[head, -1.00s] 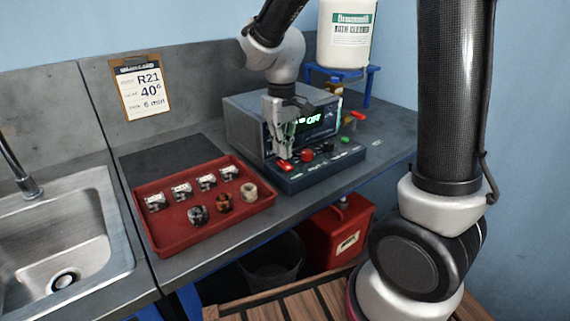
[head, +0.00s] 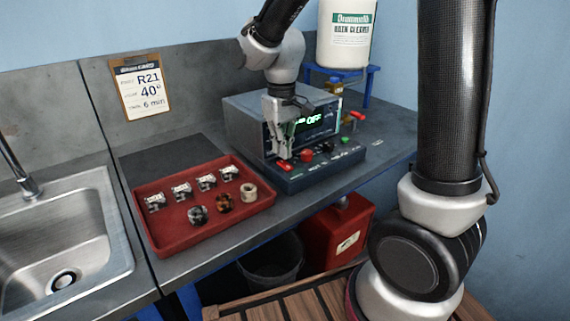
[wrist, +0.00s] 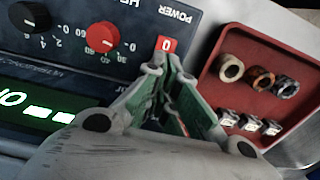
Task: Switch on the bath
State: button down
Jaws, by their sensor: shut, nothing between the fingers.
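The bath's control unit (head: 240,128) is a grey box with a dark sloped front panel. Its green display (head: 313,121) reads OFF in the head view. A red POWER switch marked 0 (wrist: 166,44) is at the panel's end in the wrist view; it also shows in the head view (head: 285,165). My gripper (head: 284,157) is shut and empty, pointing down, its fingertips (wrist: 157,68) right beside the switch. I cannot tell whether they touch it. A red knob (wrist: 101,37) and a black knob (wrist: 31,18) sit along the panel.
A red tray (head: 170,232) with several small metal pieces and rings lies left of the unit. A sink (head: 60,240) is at far left. A white cleaner container (head: 345,35) stands on a blue stand behind. A clipboard (head: 140,88) reads R21, 40°, 6 min.

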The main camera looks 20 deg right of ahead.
aim_at(292, 168)
jog(key=shift+f, duration=1.15)
dwell(0.7)
jog(key=shift+r, duration=3.55)
jog(key=s, duration=0.1)
jog(key=s+d, duration=0.1)
jog(key=s+f, duration=0.1)
jog(key=shift+d, duration=0.25)
jog(key=s+d+r+m+t, duration=0.1)
jog(key=s+d+r+t, duration=0.1)
jog(key=s+d+r, duration=0.2)
jog(key=s+d+r+m+t, duration=0.2)
jog(key=s+d+r, duration=0.2)
jog(key=s+d, duration=0.5)
jog(key=s, duration=0.3)
jog(key=shift+d+m, duration=0.2)
jog(key=shift+m, duration=0.1)
